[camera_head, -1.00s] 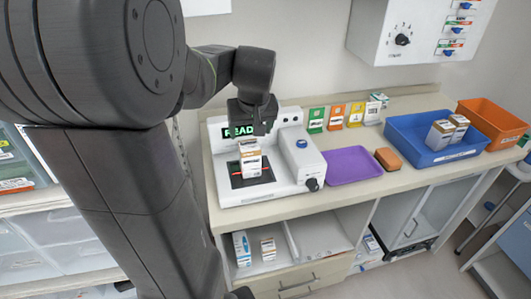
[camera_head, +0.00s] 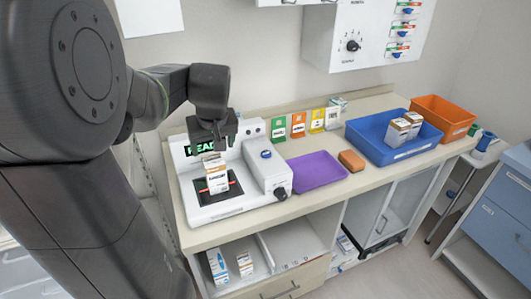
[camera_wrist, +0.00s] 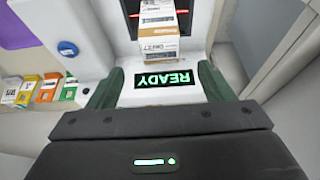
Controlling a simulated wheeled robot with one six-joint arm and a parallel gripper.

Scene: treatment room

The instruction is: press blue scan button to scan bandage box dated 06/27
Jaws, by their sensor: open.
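A white and tan bandage box (camera_head: 216,178) stands on the dark scan plate of the white scanner (camera_head: 240,207). A red scan line crosses by it. In the wrist view the box (camera_wrist: 158,35) shows small print that I cannot read surely. The blue scan button (camera_head: 266,154) sits on the scanner's right housing; it also shows in the wrist view (camera_wrist: 67,49). The scanner display (camera_wrist: 163,78) reads READY in green. My gripper (camera_head: 213,144) is open and empty, just above and behind the box, left of the button.
A purple tray (camera_head: 318,170) and a brown block (camera_head: 351,161) lie right of the scanner. Beyond are a blue bin (camera_head: 372,149) with boxes and an orange bin (camera_head: 440,116). Coloured cards (camera_head: 298,125) stand behind. A wall panel (camera_head: 370,35) hangs above.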

